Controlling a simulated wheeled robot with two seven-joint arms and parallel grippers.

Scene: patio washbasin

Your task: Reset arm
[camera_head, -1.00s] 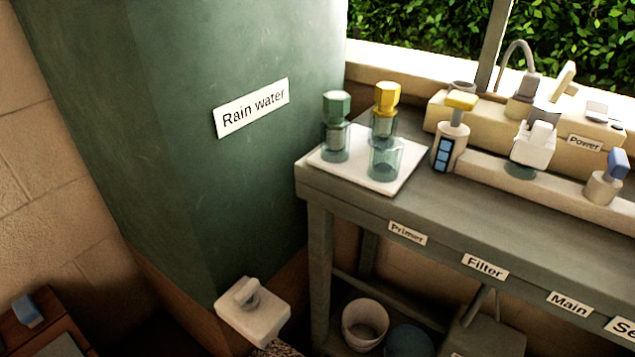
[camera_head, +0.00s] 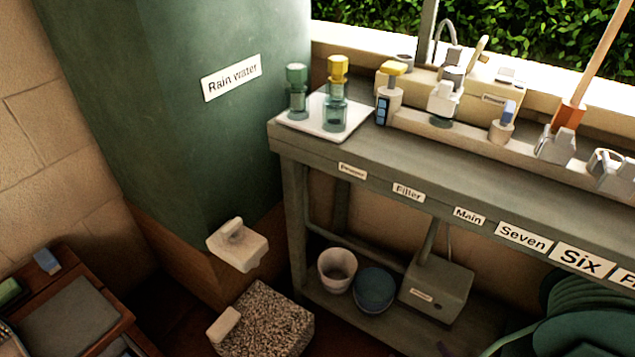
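Neither of my grippers nor my arms shows in the head view. The workbench (camera_head: 430,165) runs from the middle to the right edge. On its left end a white tray (camera_head: 312,125) holds a green-topped glass vessel (camera_head: 298,95) and a yellow-topped one (camera_head: 336,100). A yellow-topped dispenser with a blue panel (camera_head: 388,98) stands to the right of the tray. The green rain water tank (camera_head: 170,110) stands to the left, with a white tap-like block (camera_head: 237,245) low on its front.
Under the bench are a white bucket (camera_head: 337,270), a blue-grey bucket (camera_head: 374,290) and a grey box (camera_head: 436,288). A green hose reel (camera_head: 585,325) is at bottom right. A speckled stone block (camera_head: 265,320) and a wooden cabinet (camera_head: 65,315) stand at the lower left.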

